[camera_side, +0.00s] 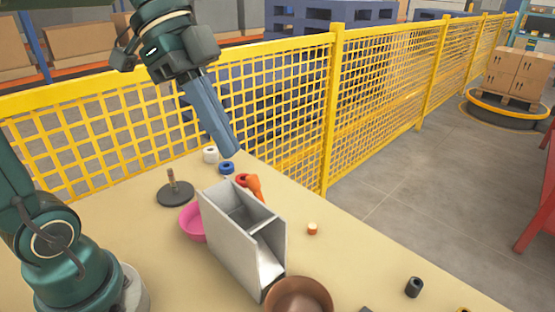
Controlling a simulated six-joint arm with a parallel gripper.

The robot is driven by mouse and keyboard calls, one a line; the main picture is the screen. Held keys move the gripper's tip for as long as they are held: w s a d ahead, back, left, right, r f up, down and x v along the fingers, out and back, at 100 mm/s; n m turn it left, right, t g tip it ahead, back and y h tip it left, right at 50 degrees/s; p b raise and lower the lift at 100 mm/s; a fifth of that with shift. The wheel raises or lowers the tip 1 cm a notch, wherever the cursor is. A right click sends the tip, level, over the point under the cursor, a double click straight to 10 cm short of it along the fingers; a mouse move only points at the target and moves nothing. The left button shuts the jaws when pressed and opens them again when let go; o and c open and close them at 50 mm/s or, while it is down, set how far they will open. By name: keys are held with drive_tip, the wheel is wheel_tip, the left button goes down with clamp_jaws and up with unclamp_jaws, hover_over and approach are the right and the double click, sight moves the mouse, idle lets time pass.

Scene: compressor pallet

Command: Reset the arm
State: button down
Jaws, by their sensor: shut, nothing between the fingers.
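My gripper (229,150) has long blue-grey fingers and hangs from the green wrist at the upper middle of the side view. The fingers are together with nothing between them. The fingertips are above the far part of the tan table (345,275), near a blue ring (227,168) and a white roll (210,155). From this one view I cannot tell the exact height of the tips above the table.
A grey divided bin (240,245) stands mid-table, partly hiding a pink bowl (191,222). A dark disc with a peg (174,192), an orange tool (254,186), a brown bowl (299,297), a small orange-white cylinder (312,229) and a black cylinder (414,287) surround it. A yellow fence (332,110) runs behind.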

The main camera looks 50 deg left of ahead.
drive_tip(key=s+a+f+n+t+y, duration=0.3)
drive_tip(key=f+n, duration=0.6)
drive_tip(key=n, duration=0.3)
drive_tip(key=shift+s+a+t+y, duration=0.45)
drive_tip(key=shift+s+y, duration=0.75)
drive_tip(key=shift+s, duration=0.15)
